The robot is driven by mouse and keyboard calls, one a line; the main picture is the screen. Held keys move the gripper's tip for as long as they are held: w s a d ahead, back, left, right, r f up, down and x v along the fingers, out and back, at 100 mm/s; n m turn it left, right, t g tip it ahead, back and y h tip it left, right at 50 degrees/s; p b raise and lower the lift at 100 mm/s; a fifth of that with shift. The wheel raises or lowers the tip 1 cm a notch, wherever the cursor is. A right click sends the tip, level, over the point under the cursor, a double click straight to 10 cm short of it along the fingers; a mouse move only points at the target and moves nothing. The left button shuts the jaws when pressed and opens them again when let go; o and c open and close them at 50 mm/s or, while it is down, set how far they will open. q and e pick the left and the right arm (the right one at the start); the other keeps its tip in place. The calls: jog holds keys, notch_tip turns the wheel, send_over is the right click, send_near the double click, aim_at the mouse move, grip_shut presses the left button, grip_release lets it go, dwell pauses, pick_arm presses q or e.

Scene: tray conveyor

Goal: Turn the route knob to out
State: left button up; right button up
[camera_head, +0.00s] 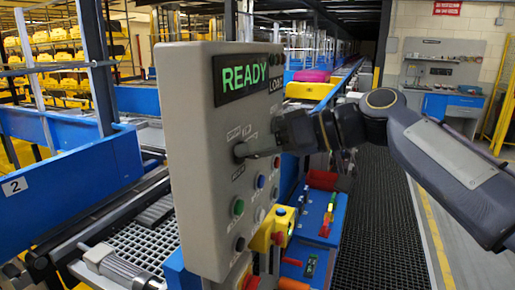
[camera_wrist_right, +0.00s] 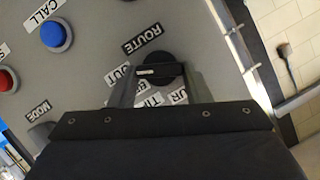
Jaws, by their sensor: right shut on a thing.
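The route knob (camera_wrist_right: 158,66) is black and round with a raised bar, on the grey panel under the ROUTE label (camera_wrist_right: 142,38). Its white mark lies on the left part of the bar in the wrist view, on the side of the OUT label (camera_wrist_right: 118,76). My right gripper (camera_wrist_right: 157,74) is shut on the knob, one finger on each side. My left gripper does not show.
The panel's display (camera_head: 246,77) reads READY in green. Below the knob are a blue button (camera_head: 260,182), a green button (camera_head: 238,207) and a yellow box (camera_head: 271,230) with a red part. A conveyor stands behind at left. The dark grated floor at right is clear.

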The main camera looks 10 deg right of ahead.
jog(key=shift+m, duration=0.3)
dwell(0.4)
jog(key=o, duration=1)
jog(key=shift+d, duration=0.1)
jog(key=b+v, duration=0.1)
jog(key=v, duration=0.6)
jog(key=shift+s+d, duration=0.1)
jog(key=shift+d, duration=0.25)
jog(key=s+d+f+m+h, duration=0.1)
jog(key=s+f+m+h, duration=0.2)
jog(key=f, duration=0.9)
jog(key=s+d+f+m+h, duration=0.2)
jog(key=s+f+m+h, duration=0.1)
jog(key=s+f, duration=0.7)
jog(key=s+d+f+m+h, duration=0.1)
jog(key=s+f, duration=0.5)
jog(key=f, duration=0.8)
jog(key=shift+s+d+m+h, duration=0.1)
jog(key=shift+s+m+h, duration=0.05)
jog(key=shift+m+h, duration=0.35)
jog(key=shift+s+d+m+h, duration=0.15)
jog(key=shift+s+m+h, duration=0.05)
jog(key=shift+m+h, duration=0.25)
